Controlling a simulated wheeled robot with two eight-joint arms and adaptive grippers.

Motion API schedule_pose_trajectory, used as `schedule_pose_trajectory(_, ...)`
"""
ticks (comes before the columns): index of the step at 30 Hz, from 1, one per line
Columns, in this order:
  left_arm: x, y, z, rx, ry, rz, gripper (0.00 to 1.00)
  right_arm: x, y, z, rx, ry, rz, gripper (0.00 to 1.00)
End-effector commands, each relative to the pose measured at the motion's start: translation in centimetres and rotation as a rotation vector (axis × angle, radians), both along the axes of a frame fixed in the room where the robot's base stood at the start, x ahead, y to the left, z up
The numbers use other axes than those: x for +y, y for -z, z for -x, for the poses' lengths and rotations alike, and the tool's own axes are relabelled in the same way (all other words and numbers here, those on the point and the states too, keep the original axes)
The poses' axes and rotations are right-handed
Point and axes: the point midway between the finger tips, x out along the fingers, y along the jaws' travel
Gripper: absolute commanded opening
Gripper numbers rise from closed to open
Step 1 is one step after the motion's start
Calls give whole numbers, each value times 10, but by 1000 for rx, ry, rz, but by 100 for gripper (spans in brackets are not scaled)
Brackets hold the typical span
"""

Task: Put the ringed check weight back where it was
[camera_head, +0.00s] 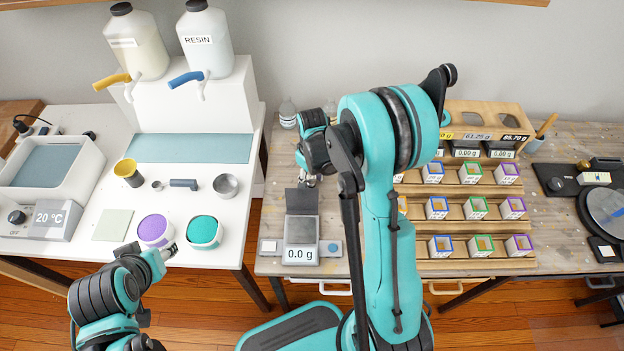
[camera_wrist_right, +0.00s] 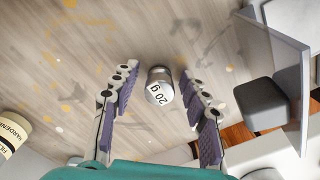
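A small silvery metal check weight marked "20 g" (camera_wrist_right: 158,86) shows in the right wrist view, with the tabletop behind it. My right gripper (camera_wrist_right: 158,80) is open, with one finger on each side of the weight and a visible gap on both sides. I cannot make out a ring on the weight. In the head view my right gripper (camera_head: 309,182) is low over the wooden table, just behind the scale (camera_head: 301,229), which reads 0.0 g. The weight cannot be made out there. My left gripper (camera_head: 168,252) is beside the teal cup (camera_head: 205,231); its opening is unclear.
A translucent panel (camera_wrist_right: 275,55) and a dark grey block (camera_wrist_right: 262,104) are right of the gripper in the wrist view. A hardener container (camera_wrist_right: 12,134) is at left. A wooden rack (camera_head: 455,208) with several small boxes stands right of my right arm.

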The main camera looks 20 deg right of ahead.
Motion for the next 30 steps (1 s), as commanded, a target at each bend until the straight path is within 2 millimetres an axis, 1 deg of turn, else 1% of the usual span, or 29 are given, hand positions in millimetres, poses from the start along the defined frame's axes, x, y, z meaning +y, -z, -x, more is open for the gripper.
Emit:
schedule_pose_trajectory(5, 0, -1, 0, 0, 0, 0, 45, 0, -1, 0, 0, 0, 0, 45)
schedule_pose_trajectory(8, 0, -6, 0, 0, 0, 0, 45, 0, -7, 0, 0, 0, 0, 45)
schedule_pose_trajectory(11, 0, -13, 0, 0, 0, 0, 45, 0, -24, 0, 0, 0, 0, 45)
schedule_pose_trajectory(18, 0, -35, 0, 0, 0, 0, 45, 0, -79, 0, 0, 0, 0, 45)
schedule_pose_trajectory(21, 0, -41, 0, 0, 0, 0, 45, 0, -98, 0, 0, 0, 0, 45)
schedule_pose_trajectory(24, 0, -46, 0, 0, 0, 0, 45, 0, -112, 0, 0, 0, 0, 45)
schedule_pose_trajectory(30, 0, -48, 0, 0, 0, 0, 45, 2, -130, 3, -13, 7, 2, 45)
